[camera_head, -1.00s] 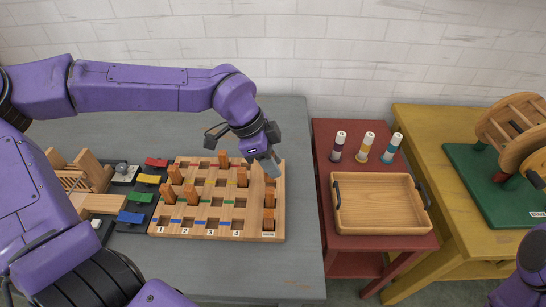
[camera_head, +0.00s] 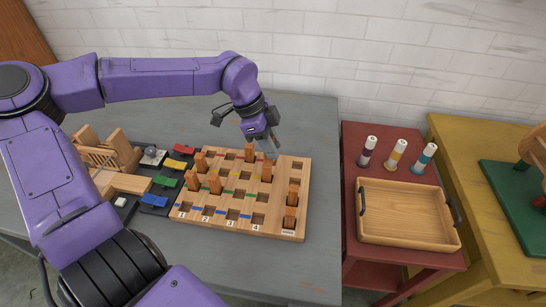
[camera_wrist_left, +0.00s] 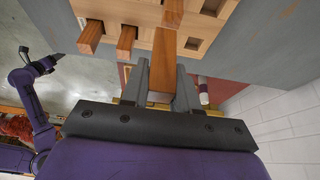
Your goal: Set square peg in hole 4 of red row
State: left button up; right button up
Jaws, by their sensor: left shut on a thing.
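My left gripper (camera_head: 272,141) is shut on a square orange-brown wooden peg, seen between its fingers in the left wrist view (camera_wrist_left: 163,65). The gripper is over the back, red-marked row of the wooden peg board (camera_head: 180,227), near column 4. I cannot tell whether the peg's end touches the board. A far gripper (camera_wrist_left: 60,57) on a purple arm, my right one, shows small in the wrist view.
Other pegs stand in the board, including two in the spare column (camera_head: 292,193), whose back hole is empty. Coloured blocks (camera_head: 164,181) lie to the left. A red table with a wooden tray (camera_head: 408,240) and three spools (camera_head: 396,155) stands to the right.

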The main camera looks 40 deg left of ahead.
pick_arm(q)
jog(key=w+a+f, duration=0.1)
jog(key=w+f, duration=0.1)
jog(key=w+a+f+p, duration=0.1)
jog(key=w+f, duration=0.1)
jog(key=w+a+f+p, duration=0.1)
jog(key=f, duration=0.1)
jog(key=shift+w+a+f, duration=0.25)
jog(key=shift+w+a, duration=0.05)
jog(key=shift+w, duration=0.1)
notch_tip(320, 180, down, 3)
jog(key=shift+w+a+f+p, duration=0.1)
jog(key=shift+w+f+p, duration=0.05)
jog(key=shift+p, duration=0.5)
jog(key=shift+f+b, duration=0.3)
jog(key=o, duration=1)
jog(key=shift+r, duration=0.2)
jog(key=shift+a+r, duration=0.1)
jog(key=shift+r, duration=0.25)
jog(key=v, duration=1.1)
jog(key=shift+r, duration=0.15)
